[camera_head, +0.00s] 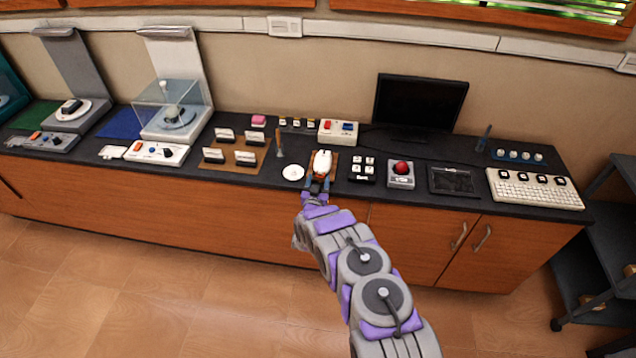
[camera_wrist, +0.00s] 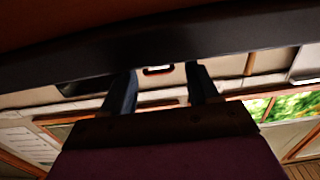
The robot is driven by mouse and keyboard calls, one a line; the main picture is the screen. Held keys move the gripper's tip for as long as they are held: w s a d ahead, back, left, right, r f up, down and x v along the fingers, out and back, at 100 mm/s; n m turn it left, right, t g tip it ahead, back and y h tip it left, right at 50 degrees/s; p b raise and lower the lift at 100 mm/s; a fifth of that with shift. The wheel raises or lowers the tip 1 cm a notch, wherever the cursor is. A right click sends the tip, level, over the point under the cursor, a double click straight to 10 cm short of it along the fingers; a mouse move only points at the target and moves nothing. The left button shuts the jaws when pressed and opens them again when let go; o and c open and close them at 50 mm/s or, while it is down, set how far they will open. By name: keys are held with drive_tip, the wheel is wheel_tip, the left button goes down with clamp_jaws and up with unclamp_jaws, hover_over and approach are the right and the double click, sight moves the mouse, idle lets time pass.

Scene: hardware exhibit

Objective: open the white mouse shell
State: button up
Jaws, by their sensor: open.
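The white mouse shell (camera_head: 322,161) sits on a small orange-brown base (camera_head: 334,158) near the front edge of the dark counter. My gripper (camera_head: 318,182) is at the front end of the mouse, from the near side, with its two dark fingers spread. Whether a finger touches the shell cannot be told at this size. The shell looks closed, but its seam is too small to see. In the wrist view my gripper (camera_wrist: 160,88) shows two fingers apart with nothing seen held between them. The mouse cannot be made out in that view.
A white round disc (camera_head: 293,172) lies close left of the mouse. A black button block (camera_head: 362,169) and a red-button box (camera_head: 401,175) stand to the right. An upright brown-handled tool (camera_head: 280,145) is behind left. A monitor (camera_head: 420,103) stands at the back.

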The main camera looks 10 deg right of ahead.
drive_tip(key=shift+w, duration=0.1)
clamp_jaws()
idle(0.6)
